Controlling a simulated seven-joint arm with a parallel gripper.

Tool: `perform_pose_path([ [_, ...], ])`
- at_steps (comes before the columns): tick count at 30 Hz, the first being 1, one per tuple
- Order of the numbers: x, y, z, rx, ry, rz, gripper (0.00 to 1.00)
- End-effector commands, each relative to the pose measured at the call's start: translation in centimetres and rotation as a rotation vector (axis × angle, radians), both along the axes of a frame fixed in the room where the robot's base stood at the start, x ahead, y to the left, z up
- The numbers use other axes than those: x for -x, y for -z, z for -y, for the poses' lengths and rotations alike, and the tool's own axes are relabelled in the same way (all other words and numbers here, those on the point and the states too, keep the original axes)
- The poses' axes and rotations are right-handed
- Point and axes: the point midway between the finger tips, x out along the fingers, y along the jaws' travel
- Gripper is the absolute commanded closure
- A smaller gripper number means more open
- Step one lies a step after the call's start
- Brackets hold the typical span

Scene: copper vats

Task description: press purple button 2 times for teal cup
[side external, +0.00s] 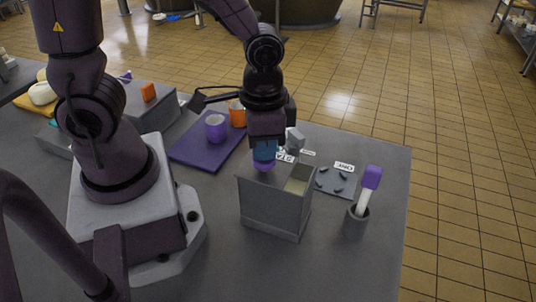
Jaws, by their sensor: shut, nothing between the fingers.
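My gripper (264,156) points straight down over the left part of a grey box (272,210), and its blue fingers are shut and empty. A purple rounded button (263,166) shows right under the fingertips, on top of the box. The tips look very close to it or touching; I cannot tell which. A purple cup (215,130) stands on a purple tray (193,152). I cannot make out a teal cup; a small teal patch shows at the far left, partly hidden by my arm.
An orange cup (237,116) is on the tray behind the purple one. A pale opening (298,181) is in the box's right top. A grey pot (355,222) holding a purple-ended utensil (368,182) stands right. A dark mat (338,183) with small dark pieces lies behind.

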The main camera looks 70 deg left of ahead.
Motion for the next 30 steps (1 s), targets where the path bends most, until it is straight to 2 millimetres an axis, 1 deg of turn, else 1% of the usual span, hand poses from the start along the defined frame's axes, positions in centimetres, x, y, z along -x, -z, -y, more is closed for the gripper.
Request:
perform_pose_path([
  [10, 0.0, 1.3, 0.0, -0.001, 0.0, -0.002, 1.0],
  [17, 0.0, 1.2, 0.0, 0.0, 0.0, -0.001, 1.0],
  [20, 0.0, 0.9, 0.0, 0.001, 0.0, 0.002, 1.0],
  [30, -0.1, -1.2, 0.0, 0.001, -0.001, 0.003, 1.0],
])
